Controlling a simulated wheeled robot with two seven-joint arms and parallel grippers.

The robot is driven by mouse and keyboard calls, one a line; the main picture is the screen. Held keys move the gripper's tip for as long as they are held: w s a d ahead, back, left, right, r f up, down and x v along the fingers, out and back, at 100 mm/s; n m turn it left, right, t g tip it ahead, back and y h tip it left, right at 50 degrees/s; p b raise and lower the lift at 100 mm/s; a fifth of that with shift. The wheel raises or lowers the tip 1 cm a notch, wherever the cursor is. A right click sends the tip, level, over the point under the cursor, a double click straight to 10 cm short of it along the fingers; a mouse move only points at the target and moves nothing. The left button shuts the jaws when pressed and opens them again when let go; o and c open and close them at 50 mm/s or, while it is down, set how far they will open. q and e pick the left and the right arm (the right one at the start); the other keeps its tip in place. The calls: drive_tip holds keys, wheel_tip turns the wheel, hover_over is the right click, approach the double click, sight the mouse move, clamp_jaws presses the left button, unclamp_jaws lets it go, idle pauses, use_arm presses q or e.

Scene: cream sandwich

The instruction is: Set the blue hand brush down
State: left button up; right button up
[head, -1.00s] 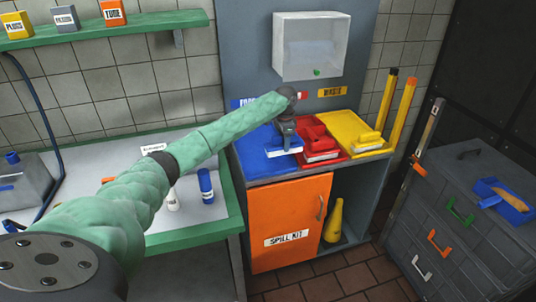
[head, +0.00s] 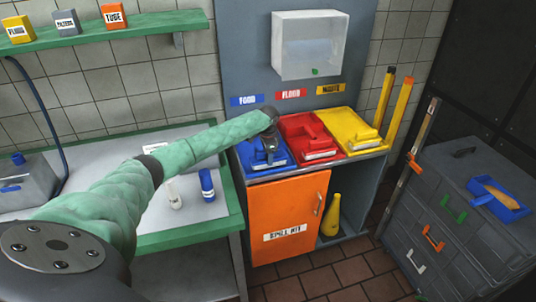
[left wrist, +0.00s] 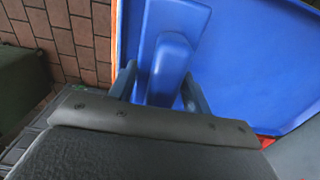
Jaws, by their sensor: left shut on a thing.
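My left gripper (head: 270,148) is over the blue tray (head: 248,154) marked FOOD, on the left of the spill station's top. It is shut on the handle of the blue hand brush (head: 265,160). In the left wrist view the brush handle (left wrist: 168,68) stands between the two fingers (left wrist: 160,88), above the blue tray surface (left wrist: 260,60). The brush is low over the tray. I cannot tell whether it touches the tray floor, and my arm hides part of it. My right gripper is not in view.
A red tray with a red brush (head: 317,147) and a yellow tray with a yellow brush (head: 366,138) stand to the right. A clear box (head: 310,45) hangs above. A dark tool cabinet (head: 450,230) stands at right. Two bottles (head: 206,184) stand on the bench at left.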

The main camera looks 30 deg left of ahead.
use_arm(q)
drive_tip(key=shift+f, duration=0.15)
drive_tip(key=o, duration=0.9)
drive_tip(key=shift+o, duration=0.2)
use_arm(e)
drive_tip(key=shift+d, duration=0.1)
use_arm(q)
drive_tip(key=shift+r, duration=0.25)
drive_tip(key=shift+w+r+b, duration=0.1)
drive_tip(key=shift+r+b, duration=0.2)
drive_tip(key=shift+r, duration=0.7)
wheel_tip(320, 180, up, 8)
drive_tip(key=b, duration=0.3)
drive_tip(key=shift+r, duration=0.9)
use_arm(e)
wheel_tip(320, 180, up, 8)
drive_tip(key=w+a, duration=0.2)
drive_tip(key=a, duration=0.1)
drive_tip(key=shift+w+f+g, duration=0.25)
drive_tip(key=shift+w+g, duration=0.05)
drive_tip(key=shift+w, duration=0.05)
